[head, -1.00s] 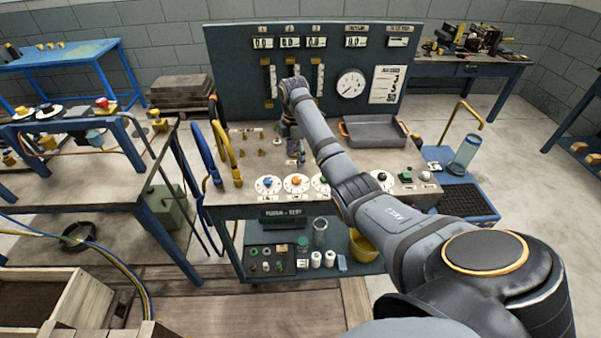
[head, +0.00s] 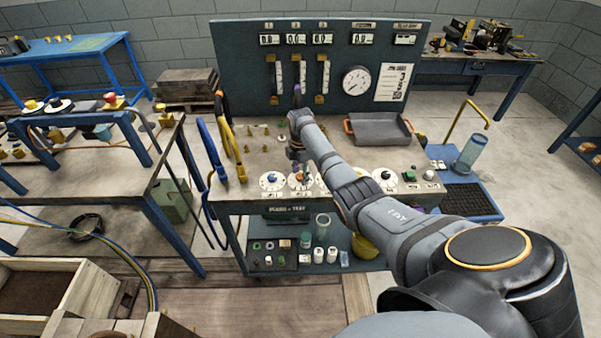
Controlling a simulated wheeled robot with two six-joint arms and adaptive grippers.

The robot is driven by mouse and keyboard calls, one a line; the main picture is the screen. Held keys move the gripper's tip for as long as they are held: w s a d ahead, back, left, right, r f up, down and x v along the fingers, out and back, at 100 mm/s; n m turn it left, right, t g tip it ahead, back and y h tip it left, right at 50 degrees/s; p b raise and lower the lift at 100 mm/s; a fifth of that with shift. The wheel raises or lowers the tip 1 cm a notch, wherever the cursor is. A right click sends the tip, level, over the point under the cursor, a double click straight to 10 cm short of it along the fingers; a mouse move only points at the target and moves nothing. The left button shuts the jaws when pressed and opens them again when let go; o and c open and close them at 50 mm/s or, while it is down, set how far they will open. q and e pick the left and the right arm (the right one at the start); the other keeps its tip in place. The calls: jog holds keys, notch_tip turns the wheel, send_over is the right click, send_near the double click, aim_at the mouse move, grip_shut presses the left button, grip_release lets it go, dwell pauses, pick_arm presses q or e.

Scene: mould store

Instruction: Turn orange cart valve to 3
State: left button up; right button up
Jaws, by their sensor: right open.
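The orange cart valve (head: 301,182) is a white round dial on the front of the cart's top (head: 340,160). Its orange knob is largely hidden by my right gripper, so I cannot read its setting. My right gripper (head: 298,168) points down, open, at or just above this dial; I cannot tell whether the fingers touch or straddle the knob. A blue-knobbed dial (head: 271,181) is just left of it. Another dial to the right is mostly behind my arm. My left gripper is not in view.
A black-knobbed dial (head: 386,179) and a green button (head: 409,176) sit further right. A grey tray (head: 379,130) lies at the back of the cart. Blue and yellow hoses (head: 212,150) hang at its left. A gauge panel (head: 230,65) stands behind.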

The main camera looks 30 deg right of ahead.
grip_shut()
jog(key=shift+r, duration=0.1)
jog(key=m+p, duration=0.2)
jog(key=m, duration=0.1)
jog(key=shift+r, duration=0.1)
jog(key=m+p, duration=0.2)
jog(key=m, duration=0.2)
jog(key=shift+m, duration=0.4)
jog(key=m+p, duration=0.1)
jog(key=m, duration=0.4)
jog(key=shift+m+p, duration=0.55)
jog(key=shift+m, duration=1.95)
